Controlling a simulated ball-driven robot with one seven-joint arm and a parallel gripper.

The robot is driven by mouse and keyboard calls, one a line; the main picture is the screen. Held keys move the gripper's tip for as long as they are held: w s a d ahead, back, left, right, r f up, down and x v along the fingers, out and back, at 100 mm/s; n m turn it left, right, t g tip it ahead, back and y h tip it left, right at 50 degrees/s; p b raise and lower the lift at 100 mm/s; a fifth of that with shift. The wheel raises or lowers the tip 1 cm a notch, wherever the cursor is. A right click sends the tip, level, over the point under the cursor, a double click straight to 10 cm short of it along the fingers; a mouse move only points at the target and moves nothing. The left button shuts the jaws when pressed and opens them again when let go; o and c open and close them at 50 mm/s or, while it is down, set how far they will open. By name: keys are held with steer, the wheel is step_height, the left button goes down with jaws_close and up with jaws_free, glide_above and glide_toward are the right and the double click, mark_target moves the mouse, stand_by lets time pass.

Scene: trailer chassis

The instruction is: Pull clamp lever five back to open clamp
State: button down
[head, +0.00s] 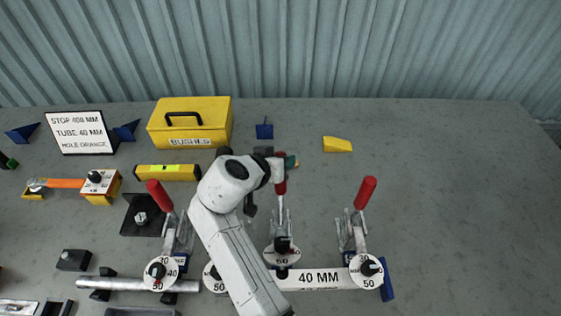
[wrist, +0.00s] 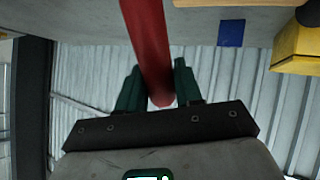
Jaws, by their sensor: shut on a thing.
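Clamps with red-handled levers stand in a row at the front of the bench. The left lever (head: 159,195) and right lever (head: 367,192) both stick up, leaning slightly. My gripper (head: 288,162) is at the top of the middle lever (head: 281,187), whose lower part shows below it. In the wrist view the red handle (wrist: 147,40) runs between the green fingers of my gripper (wrist: 158,88), which is shut on it. No lever number is readable, so I cannot tell which is five. My arm hides part of the row.
A 40 MM bar (head: 318,279) and round dials lie at the clamps' feet. A yellow BUSHES box (head: 190,123), a yellow level (head: 167,172) and a yellow wedge (head: 337,144) sit farther back. The bench is clear at right; a corrugated wall (head: 300,50) stands behind.

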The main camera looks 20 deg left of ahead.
steer(key=shift+f, duration=0.1)
steer(key=c, duration=0.9)
jaws_free()
steer(key=shift+o, duration=0.2)
steer(key=b+v, duration=0.1)
steer(key=v, duration=0.9)
steer(key=shift+s+r+b, duration=0.2)
steer(key=shift+s+b, duration=0.1)
steer(key=shift+a, duration=0.15)
